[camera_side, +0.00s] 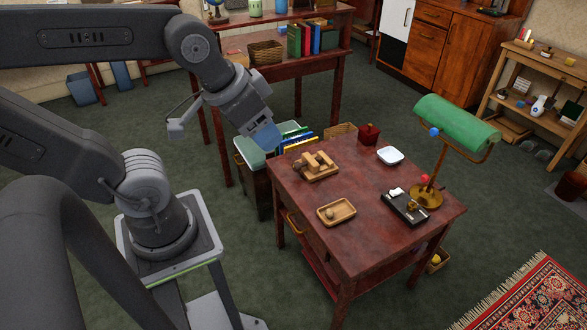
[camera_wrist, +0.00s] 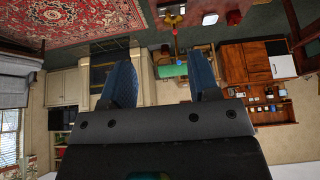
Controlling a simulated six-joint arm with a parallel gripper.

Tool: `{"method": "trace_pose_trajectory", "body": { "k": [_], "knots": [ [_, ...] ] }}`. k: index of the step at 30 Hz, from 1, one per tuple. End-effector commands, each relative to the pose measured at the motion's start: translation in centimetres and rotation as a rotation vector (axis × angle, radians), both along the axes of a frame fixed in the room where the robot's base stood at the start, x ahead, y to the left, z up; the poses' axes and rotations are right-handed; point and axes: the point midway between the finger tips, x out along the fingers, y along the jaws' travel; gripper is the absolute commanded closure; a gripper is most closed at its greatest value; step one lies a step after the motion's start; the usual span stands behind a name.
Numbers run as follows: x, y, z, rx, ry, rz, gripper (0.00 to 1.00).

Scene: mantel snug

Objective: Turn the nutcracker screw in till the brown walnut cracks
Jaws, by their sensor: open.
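A wooden block device (camera_side: 315,165), which looks like the nutcracker, sits at the back left of the red-brown table. Its screw and any nut inside it are too small to make out. A small wooden tray (camera_side: 350,213) lies nearer the front, with a small round brownish thing (camera_side: 330,213) in it; I cannot tell whether that is the walnut. My gripper (camera_side: 268,138) is raised at the table's back left, above and left of the wooden device and apart from it. In the wrist view my gripper (camera_wrist: 163,72) shows two blue fingers spread wide with nothing between them.
On the table (camera_side: 375,235) are a white dish (camera_side: 390,156), a red box (camera_side: 369,134), a black device (camera_side: 404,208) and a green-shaded lamp (camera_side: 455,122) rising at the right. The table's front is bare.

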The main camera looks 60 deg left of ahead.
Motion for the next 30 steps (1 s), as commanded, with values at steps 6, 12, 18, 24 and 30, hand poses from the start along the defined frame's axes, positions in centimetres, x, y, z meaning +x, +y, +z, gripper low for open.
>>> {"method": "trace_pose_trajectory", "body": {
  "k": [6,12,18,24,30],
  "knots": [
    [1.6,0.3,0.1,-0.058,0.023,0.088,0.35],
    [7.7,2.3,-0.3,-0.28,0.093,0.441,0.35],
    [14.8,6.7,-2.5,-0.53,0.156,0.884,0.35],
    [20.7,13.3,-7.1,-0.766,0.204,1.352,0.35],
    [24.2,21.4,-14.1,-0.987,0.233,1.846,0.35]
  ]
}}
